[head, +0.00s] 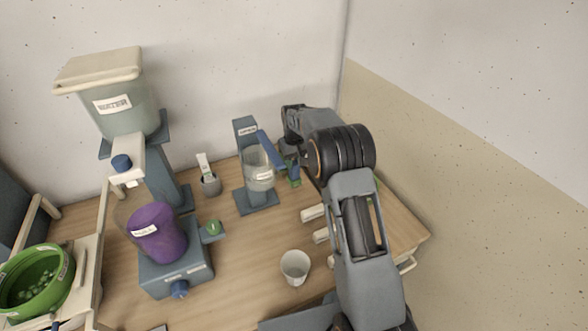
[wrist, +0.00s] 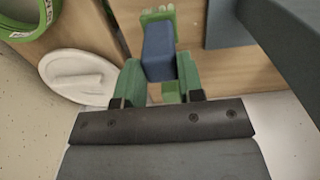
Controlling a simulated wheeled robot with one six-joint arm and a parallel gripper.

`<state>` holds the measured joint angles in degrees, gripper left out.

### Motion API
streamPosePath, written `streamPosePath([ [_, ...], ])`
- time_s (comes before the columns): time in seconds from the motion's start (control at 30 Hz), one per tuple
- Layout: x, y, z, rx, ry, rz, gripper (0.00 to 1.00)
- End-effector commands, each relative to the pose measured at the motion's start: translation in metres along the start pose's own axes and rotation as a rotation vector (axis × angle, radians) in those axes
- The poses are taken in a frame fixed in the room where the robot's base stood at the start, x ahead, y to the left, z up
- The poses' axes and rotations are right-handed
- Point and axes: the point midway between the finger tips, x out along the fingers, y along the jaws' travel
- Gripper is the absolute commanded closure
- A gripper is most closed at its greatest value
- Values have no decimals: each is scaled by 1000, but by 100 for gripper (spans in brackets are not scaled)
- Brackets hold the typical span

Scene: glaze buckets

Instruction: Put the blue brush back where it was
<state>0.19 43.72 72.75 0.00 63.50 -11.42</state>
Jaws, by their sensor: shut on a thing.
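My gripper (head: 291,172) is at the back right of the wooden table, beside the labelled stand with a clear jar (head: 259,178). In the wrist view its green fingers (wrist: 160,82) are shut on the blue brush (wrist: 158,52), gripping its blue part from both sides. A green piece shows at the brush's far end. In the head view the brush (head: 270,148) shows as a slanted blue bar, its upper end over the jar's right side. Its lower end is hidden near my fingers.
A small grey holder (head: 211,184) with a white-topped item stands left of the stand. A white cup (head: 295,267) is at the front. A purple bucket (head: 158,234) and a green bucket (head: 35,279) are at left. A white oval piece (wrist: 76,74) shows in the wrist view.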

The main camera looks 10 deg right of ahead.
Motion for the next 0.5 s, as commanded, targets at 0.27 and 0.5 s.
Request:
streamPosePath([
  [0.27, 31, 0, 0, 0, -3, -1, 100],
  [0.5, 36, 0, 0, 0, 0, 0, 100],
])
